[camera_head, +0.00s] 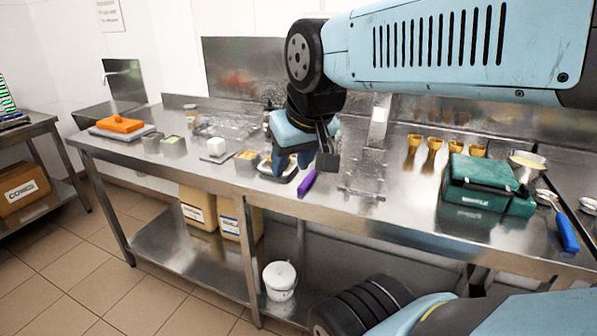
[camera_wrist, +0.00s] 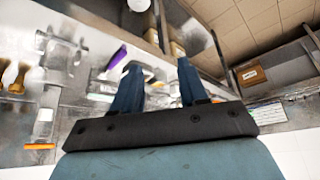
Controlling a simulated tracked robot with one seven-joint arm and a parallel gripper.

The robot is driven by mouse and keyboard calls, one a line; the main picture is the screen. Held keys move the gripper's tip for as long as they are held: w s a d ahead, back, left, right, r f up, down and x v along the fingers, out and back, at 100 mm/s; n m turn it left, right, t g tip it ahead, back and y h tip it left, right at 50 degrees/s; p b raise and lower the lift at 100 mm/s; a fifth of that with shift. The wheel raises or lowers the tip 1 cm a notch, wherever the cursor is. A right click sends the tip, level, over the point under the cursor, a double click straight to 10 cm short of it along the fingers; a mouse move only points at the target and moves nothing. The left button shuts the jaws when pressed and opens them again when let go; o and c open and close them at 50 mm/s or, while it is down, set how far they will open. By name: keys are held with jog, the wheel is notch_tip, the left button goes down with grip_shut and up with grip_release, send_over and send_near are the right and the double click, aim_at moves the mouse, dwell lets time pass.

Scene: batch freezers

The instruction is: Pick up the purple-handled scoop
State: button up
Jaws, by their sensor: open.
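The purple-handled scoop lies on the steel counter near its front edge; its purple handle (camera_head: 307,184) shows in the head view. The handle also shows in the wrist view (camera_wrist: 117,57), just left of the left finger. My gripper (camera_head: 291,163) points down over the counter, behind and to the left of the handle in the head view. In the wrist view its two blue fingers (camera_wrist: 157,75) are spread apart, with nothing held between them. The scoop's head is hard to make out.
A green case (camera_head: 478,183) and several amber scoops (camera_head: 433,150) stand to the right, with a blue-handled tool (camera_head: 566,232) beyond. A tray (camera_head: 277,171) lies by my gripper. Small containers (camera_head: 173,146) and an orange item (camera_head: 120,124) are left. A white bucket (camera_head: 280,280) sits below.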

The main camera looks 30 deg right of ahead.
jog(key=shift+o, duration=1)
jog(key=shift+w+d+n, duration=0.1)
jog(key=shift+w+n, duration=0.2)
jog(key=n+g+h, duration=0.3)
jog(key=n, duration=2.2)
send_over(308, 177)
jog(key=s+a, duration=0.3)
jog(key=a, duration=0.1)
notch_tip(308, 177, down, 10)
jog(key=shift+h, duration=0.3)
jog(key=shift+x, duration=6.6)
jog(key=shift+a, duration=0.1)
grip_shut()
